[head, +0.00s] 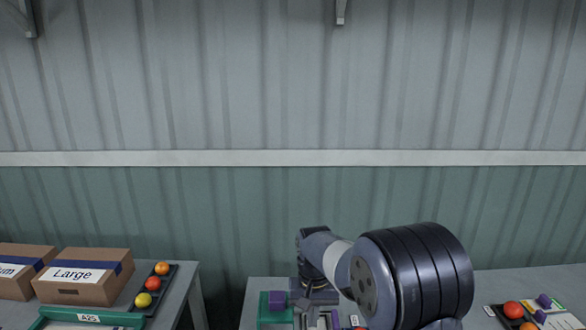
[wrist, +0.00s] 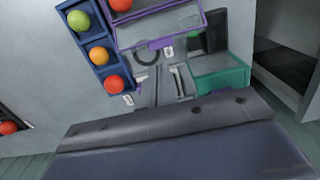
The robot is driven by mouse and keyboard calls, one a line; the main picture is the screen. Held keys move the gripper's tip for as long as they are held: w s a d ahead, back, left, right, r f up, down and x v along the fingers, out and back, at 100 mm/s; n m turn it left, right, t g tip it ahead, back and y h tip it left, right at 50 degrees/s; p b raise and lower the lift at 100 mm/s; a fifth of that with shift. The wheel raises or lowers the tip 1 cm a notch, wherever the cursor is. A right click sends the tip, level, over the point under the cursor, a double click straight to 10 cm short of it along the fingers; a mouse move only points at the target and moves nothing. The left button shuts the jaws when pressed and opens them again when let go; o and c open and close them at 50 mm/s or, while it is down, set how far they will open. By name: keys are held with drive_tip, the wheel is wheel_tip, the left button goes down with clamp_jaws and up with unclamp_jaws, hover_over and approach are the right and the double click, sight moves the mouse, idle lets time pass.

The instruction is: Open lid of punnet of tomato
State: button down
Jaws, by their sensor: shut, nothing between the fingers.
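A clear punnet with a purple rim (wrist: 185,32) shows at the top of the wrist view, cut off by the frame edge. A purple tab is on its near edge. A red tomato (wrist: 120,4) shows at its upper left; I cannot tell whether it lies inside. The lid looks flat, but its exact state is unclear. My gripper (wrist: 166,88) shows as grey parts beyond my dark wrist housing, below the punnet in the picture. It is shut and empty, apart from the punnet. In the head view my arm hides most of the table.
A blue tray (wrist: 90,37) with three tomatoes lies left of the punnet, a green tray (wrist: 222,78) to its lower right. In the head view, cardboard boxes (head: 85,276) and a black tomato tray (head: 142,301) stand on the left table. More tomatoes (head: 514,310) lie at right.

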wheel_tip(320, 180, down, 8)
drive_tip(key=shift+s+f, duration=0.1)
drive_tip(key=shift+s, duration=0.05)
idle(0.5)
